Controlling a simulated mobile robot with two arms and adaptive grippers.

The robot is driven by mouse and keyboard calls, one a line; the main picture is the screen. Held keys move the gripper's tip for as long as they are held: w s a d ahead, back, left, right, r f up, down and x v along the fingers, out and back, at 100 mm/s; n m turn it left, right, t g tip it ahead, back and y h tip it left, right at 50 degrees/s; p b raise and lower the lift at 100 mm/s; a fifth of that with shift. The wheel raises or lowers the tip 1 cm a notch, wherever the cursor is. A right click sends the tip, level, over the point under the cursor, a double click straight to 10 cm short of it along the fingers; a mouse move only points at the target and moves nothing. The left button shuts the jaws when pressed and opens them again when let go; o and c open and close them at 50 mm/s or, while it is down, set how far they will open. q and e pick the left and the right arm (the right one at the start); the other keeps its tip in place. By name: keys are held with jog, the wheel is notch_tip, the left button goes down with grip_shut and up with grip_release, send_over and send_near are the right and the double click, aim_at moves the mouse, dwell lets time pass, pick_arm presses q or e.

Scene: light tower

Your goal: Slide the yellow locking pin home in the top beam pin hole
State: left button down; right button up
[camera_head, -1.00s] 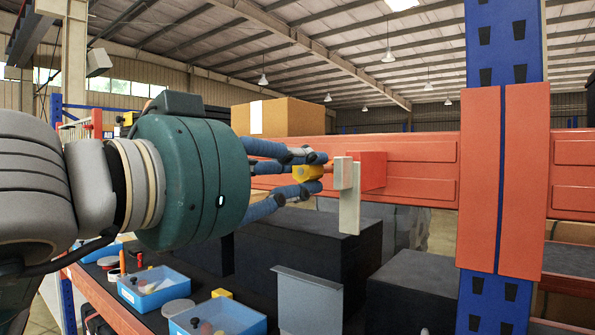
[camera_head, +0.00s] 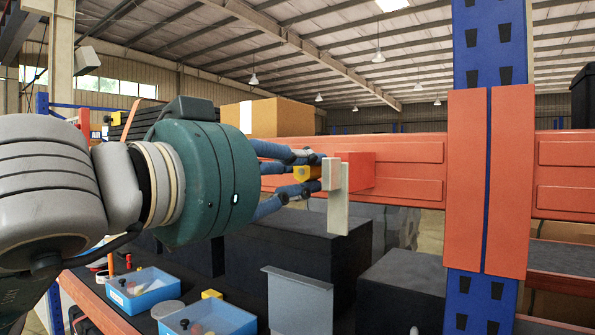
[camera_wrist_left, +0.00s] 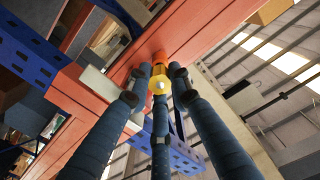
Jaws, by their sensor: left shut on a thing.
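My left gripper (camera_head: 312,172) has its blue fingers shut around the yellow locking pin (camera_head: 306,173). In the head view the pin's yellow head is right up against the pale grey bracket (camera_head: 338,212), and no shank shows between them. An orange block (camera_head: 362,172) sits behind the bracket at the orange top beam (camera_head: 410,152). In the left wrist view the yellow pin (camera_wrist_left: 159,84) shows between the three fingers, its far end at the orange beam face (camera_wrist_left: 195,25). The pin hole itself is hidden by the pin and fingers. My right gripper is not in view.
The blue upright with its orange plates (camera_head: 488,180) stands right of the gripper. A cardboard box (camera_head: 275,118) is behind the beam. Below are black boxes (camera_head: 290,250), a grey panel (camera_head: 300,300) and blue bins (camera_head: 145,288).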

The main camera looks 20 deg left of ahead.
pick_arm(q)
jog(key=shift+w+d, duration=0.25)
jog(key=shift+w, duration=0.35)
jog(key=c, duration=1.5)
grip_release()
jog(key=shift+s, duration=0.1)
jog(key=v, duration=0.8)
